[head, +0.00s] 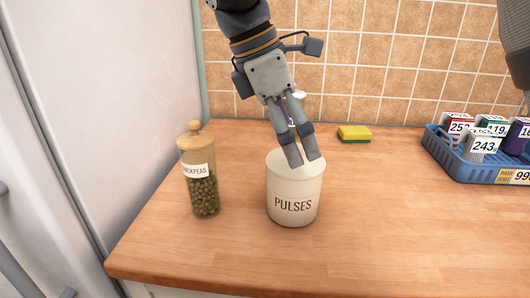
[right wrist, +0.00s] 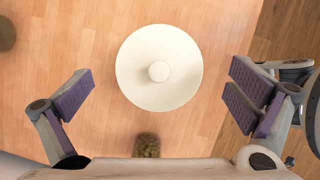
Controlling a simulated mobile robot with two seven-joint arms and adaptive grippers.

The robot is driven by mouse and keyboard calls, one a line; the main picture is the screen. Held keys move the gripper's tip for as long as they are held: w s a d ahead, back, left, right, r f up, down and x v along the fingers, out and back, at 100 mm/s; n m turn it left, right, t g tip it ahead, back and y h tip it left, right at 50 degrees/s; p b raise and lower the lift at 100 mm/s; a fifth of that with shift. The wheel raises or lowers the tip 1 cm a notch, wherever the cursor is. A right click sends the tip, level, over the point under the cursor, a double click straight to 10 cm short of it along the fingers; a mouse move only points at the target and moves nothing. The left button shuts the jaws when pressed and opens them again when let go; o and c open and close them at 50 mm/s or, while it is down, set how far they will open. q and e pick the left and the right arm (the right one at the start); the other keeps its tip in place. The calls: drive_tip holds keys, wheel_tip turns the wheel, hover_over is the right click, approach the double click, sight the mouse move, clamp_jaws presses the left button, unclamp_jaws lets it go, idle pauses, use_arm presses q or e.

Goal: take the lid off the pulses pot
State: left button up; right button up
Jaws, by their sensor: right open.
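The cream pulses pot (head: 293,207) stands upright on the wooden worktop, its label facing me. Its pale round lid (head: 276,164) is on top, and in the right wrist view the lid (right wrist: 135,80) shows from above with a round knob (right wrist: 158,71) at its middle. My right gripper (head: 304,163) comes down from above over the pot. In the right wrist view its fingers (right wrist: 162,95) are wide apart, with the lid seen between and beyond them and nothing held. The fingers hide the knob in the head view. My left gripper is not in view.
A glass chickpeas jar (head: 203,190) with a wooden lid stands left of the pot. A yellow-green sponge (head: 354,134) lies behind, near the tiled wall. A blue crate (head: 470,170) of numbered boxes is at the right. The worktop in front and right of the pot is clear.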

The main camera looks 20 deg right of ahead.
drive_tip(key=shift+x, duration=1.2)
drive_tip(key=c, duration=1.9)
